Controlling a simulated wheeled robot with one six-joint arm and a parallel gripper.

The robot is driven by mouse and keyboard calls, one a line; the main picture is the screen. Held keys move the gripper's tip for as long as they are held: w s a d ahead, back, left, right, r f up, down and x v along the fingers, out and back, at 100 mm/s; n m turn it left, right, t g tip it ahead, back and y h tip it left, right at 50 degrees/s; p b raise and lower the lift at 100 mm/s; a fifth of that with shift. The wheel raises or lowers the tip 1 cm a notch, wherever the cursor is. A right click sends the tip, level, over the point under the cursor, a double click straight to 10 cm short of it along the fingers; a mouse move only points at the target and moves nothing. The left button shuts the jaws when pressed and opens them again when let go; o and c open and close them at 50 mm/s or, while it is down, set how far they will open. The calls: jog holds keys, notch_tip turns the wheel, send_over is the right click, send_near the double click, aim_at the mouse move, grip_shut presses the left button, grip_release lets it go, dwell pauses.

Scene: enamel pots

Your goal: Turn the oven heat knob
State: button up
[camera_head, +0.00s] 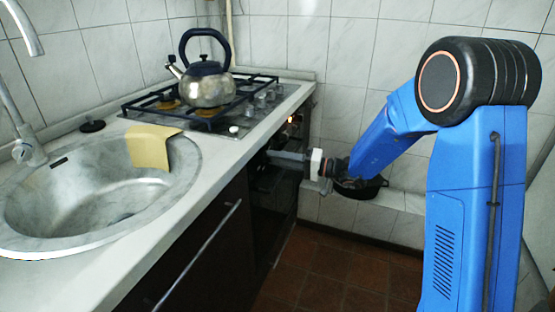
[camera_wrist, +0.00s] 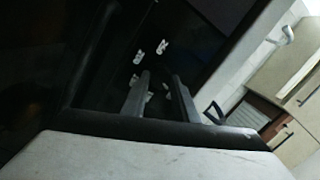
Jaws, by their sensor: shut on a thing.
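The oven (camera_head: 262,190) is a dark unit in the counter front below the hob, with small lit spots on its panel. My gripper (camera_head: 272,156) reaches in from the right, its fingers against the upper oven front. In the wrist view my gripper (camera_wrist: 161,77) has its two dark fingers against the black panel, shut on an oven knob that is mostly hidden in the dark. White panel markings (camera_wrist: 162,46) show beyond the fingertips, with more between and beside the fingers. I cannot tell the knob's angle.
A kettle (camera_head: 208,88) stands on the gas hob (camera_head: 168,112) above the oven. A sink (camera_head: 90,205) with a yellow cloth (camera_head: 150,148) is at left. A black pan (camera_head: 362,187) sits on a ledge behind my arm. The tiled floor (camera_head: 315,275) is clear.

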jog(key=m+t, duration=0.1)
jog(key=m, duration=1.2)
jog(key=shift+s+f+m+t, duration=0.1)
jog(key=shift+f+m+t, duration=0.1)
jog(key=shift+m+t, duration=0.15)
jog(key=o, duration=1.1)
jog(key=shift+c, duration=0.2)
jog(key=v, duration=1.7)
jog(key=shift+d+f, duration=0.2)
jog(key=shift+f, duration=0.1)
jog(key=shift+s, duration=0.1)
